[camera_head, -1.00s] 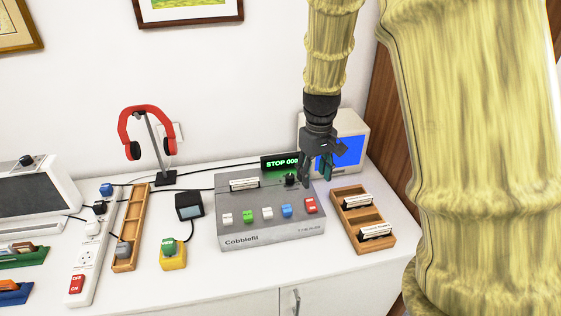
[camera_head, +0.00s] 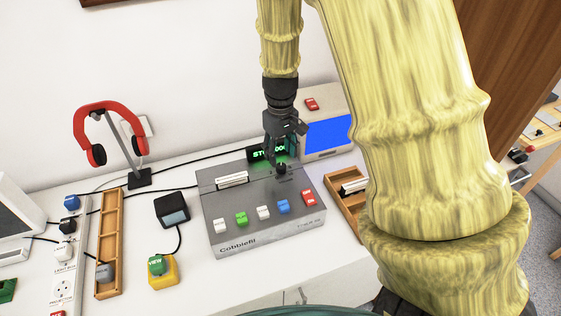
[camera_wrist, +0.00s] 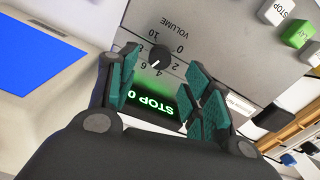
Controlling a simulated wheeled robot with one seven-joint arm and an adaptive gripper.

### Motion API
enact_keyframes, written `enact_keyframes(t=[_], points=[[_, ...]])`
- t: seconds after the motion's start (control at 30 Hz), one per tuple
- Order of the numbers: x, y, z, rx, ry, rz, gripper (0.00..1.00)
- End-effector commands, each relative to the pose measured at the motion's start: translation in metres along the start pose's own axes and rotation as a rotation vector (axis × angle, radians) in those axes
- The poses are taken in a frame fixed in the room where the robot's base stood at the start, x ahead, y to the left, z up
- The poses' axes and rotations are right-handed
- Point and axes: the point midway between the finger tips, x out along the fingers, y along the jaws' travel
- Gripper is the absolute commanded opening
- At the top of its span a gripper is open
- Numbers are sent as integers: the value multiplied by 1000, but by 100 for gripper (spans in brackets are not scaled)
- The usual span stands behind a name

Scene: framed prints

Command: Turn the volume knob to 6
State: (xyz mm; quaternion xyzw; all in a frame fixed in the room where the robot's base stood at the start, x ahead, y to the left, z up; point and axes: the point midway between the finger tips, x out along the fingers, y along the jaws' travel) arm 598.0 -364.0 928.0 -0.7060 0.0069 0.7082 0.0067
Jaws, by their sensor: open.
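The volume knob (camera_wrist: 159,57) is a small round black knob with a white pointer mark, on the grey Cobblefil box (camera_head: 262,222). In the wrist view a number scale and the word VOLUME surround it. Its mark points to the lower left, around the 4 to 6 side; the exact number is hard to read. My gripper (camera_head: 281,158) is over the back right of the box, by the knob. In the wrist view its teal-padded fingers are open, one on each side of the knob, and seem empty. I cannot tell whether they touch it.
A lit green display (camera_wrist: 153,107) reading STOP stands just behind the knob. A row of coloured keys runs along the box front, including a red key (camera_head: 309,198). A monitor (camera_head: 328,136) stands behind right, a wooden tray (camera_head: 346,205) right, a black device (camera_head: 172,209) left.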

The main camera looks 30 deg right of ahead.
Motion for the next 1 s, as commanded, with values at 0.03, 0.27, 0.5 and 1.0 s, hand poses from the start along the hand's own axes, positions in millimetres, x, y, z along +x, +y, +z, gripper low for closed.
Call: enact_keyframes(t=[0.03,0.27,0.5,1.0], points=[[8,0,0,2,-2,-1,49],[35,1,1,4,-2,-2,49],[49,1,0,2,-1,-1,49],[51,2,0,3,0,0,18]])
